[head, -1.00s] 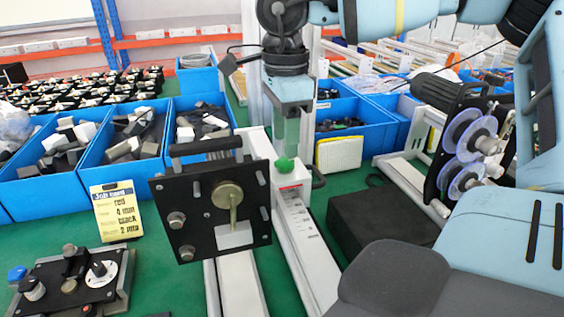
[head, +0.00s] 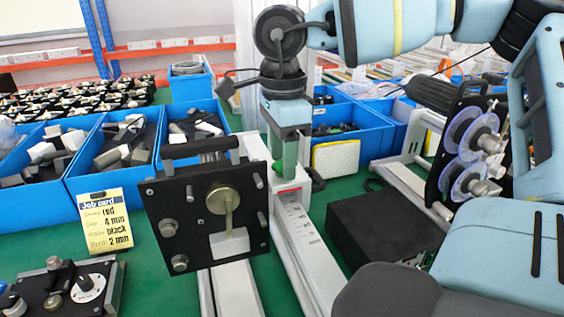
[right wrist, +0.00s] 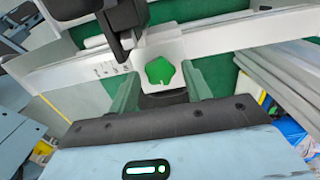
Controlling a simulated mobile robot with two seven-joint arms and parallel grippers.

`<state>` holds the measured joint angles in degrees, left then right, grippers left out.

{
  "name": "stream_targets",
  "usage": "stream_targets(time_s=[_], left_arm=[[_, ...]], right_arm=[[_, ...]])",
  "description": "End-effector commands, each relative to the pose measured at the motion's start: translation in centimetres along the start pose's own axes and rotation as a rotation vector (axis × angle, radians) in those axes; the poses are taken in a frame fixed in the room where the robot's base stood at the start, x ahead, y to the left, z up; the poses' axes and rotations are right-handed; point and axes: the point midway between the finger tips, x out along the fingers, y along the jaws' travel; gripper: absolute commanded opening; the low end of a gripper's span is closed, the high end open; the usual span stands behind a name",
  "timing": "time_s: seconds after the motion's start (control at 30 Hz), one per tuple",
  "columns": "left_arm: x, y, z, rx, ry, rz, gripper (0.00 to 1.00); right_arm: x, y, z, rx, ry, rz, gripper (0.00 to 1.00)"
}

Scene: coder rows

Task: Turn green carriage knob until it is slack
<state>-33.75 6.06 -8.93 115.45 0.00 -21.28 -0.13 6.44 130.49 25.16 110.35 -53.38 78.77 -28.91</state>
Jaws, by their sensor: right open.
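The green carriage knob (right wrist: 159,71) sits on a white carriage (right wrist: 176,48) in the right wrist view. The carriage also shows in the head view (head: 291,186), on a white rail with a printed scale (head: 303,236). My right gripper (head: 290,160) points down over the carriage in the head view, and its green fingers largely hide the knob there. In the right wrist view the gripper (right wrist: 163,82) is open, with one finger on each side of the knob and gaps between. My left gripper is not in view.
A black plate with a brass disc and lever (head: 205,215) stands close left of the rail. A black box (head: 385,232) and a stand with clear spools (head: 468,150) are at right. Blue bins (head: 90,185) line the back. A yellow job card (head: 106,222) stands at left.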

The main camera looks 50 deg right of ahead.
Motion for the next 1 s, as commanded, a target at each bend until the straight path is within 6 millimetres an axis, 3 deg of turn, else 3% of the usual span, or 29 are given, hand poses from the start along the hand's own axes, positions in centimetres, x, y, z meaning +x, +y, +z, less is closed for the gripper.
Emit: stream_targets(time_s=[0.73, 1.0], left_arm=[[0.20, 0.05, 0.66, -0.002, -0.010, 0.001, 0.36], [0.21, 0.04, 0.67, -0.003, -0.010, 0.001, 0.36]], right_arm=[[-0.01, -0.02, -0.01, 0.000, 0.001, 0.000, 0.48], [0.00, -0.02, 0.00, 0.000, 0.001, 0.000, 0.13]])
